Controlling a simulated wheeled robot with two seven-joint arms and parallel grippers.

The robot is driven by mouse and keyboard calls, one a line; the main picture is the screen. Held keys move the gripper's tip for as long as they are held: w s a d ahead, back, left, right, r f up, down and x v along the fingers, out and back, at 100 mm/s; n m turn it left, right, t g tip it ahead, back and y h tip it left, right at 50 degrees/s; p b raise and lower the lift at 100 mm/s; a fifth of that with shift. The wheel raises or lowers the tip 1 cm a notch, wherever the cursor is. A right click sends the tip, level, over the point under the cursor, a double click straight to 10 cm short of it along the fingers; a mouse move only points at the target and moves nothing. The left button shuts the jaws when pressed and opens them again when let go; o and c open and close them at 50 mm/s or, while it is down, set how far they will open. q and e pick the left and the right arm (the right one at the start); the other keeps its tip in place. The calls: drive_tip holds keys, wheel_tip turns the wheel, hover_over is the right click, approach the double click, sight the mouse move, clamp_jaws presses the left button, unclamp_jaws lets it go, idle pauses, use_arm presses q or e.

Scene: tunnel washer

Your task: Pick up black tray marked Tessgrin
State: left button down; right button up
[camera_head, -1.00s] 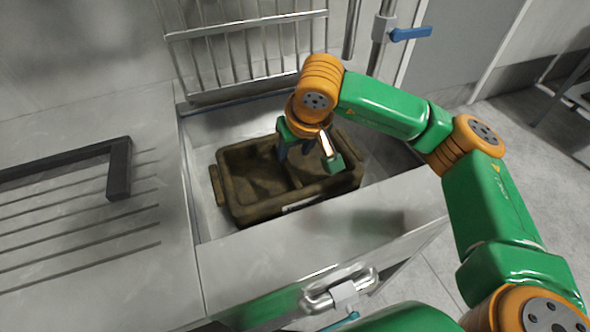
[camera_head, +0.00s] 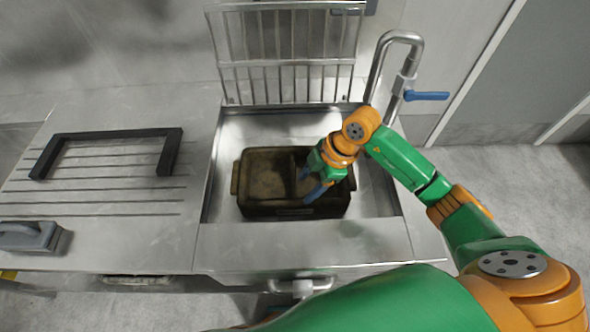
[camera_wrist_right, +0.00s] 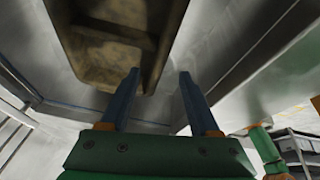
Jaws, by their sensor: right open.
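A dark, brown-stained tray (camera_head: 262,212) with two compartments sits in the sink basin. A small pale label shows on its front wall, but its lettering is too small to read. My right gripper (camera_head: 312,183) is over the tray's right part with its blue fingers apart and nothing held. In the right wrist view the open fingers (camera_wrist_right: 159,74) point toward the tray (camera_wrist_right: 165,25). The left finger overlaps the tray's edge and the right finger lies outside its outline. I cannot tell whether either touches it. My left gripper is not in view.
The steel sink (camera_head: 378,197) surrounds the tray, with a wire rack (camera_head: 290,85) behind and a blue-levered tap (camera_head: 425,96) at back right. A black U-shaped frame (camera_head: 110,134) and a grey handled object (camera_head: 32,236) lie on the grooved drainboard (camera_head: 100,205).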

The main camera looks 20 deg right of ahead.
sight(296, 202)
drive_tip(key=shift+s+d+m, duration=0.1)
drive_tip(key=shift+s+m, duration=0.1)
drive_tip(key=shift+m, duration=0.6)
drive_tip(key=x, duration=0.7)
drive_tip(key=shift+f, duration=0.25)
drive_tip(key=shift+f, duration=0.1)
clamp_jaws()
